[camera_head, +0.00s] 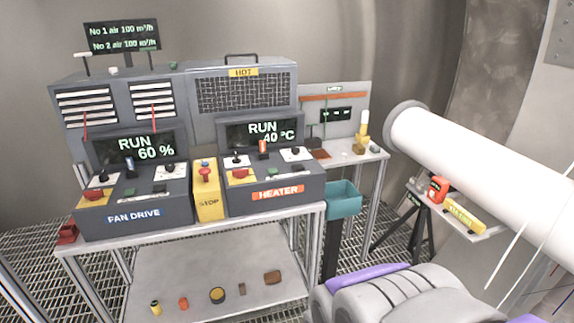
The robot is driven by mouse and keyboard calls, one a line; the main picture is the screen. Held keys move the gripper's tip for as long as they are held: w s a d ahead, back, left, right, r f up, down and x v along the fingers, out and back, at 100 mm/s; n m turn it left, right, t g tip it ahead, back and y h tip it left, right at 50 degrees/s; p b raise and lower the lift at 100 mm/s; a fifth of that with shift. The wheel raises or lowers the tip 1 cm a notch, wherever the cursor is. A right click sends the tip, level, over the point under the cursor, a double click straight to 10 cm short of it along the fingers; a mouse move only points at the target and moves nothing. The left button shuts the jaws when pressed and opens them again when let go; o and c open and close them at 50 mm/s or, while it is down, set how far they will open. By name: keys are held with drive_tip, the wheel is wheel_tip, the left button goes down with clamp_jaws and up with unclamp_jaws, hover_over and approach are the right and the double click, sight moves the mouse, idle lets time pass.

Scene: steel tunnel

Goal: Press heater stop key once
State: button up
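The heater unit (274,165) stands on the right half of the bench, with an orange HEATER label (278,192) on its front. Its display (262,131) reads RUN 40 °C. Lettering on the keys is too small to read. A yellow STOP box (208,195) with a red button stands just left of the heater unit. My gripper is not visible.
The fan drive unit (134,192), reading RUN 60 %, stands at the left with a similar red key. A large white tube (480,165) juts in from the right. Small parts lie on the lower shelf (205,275).

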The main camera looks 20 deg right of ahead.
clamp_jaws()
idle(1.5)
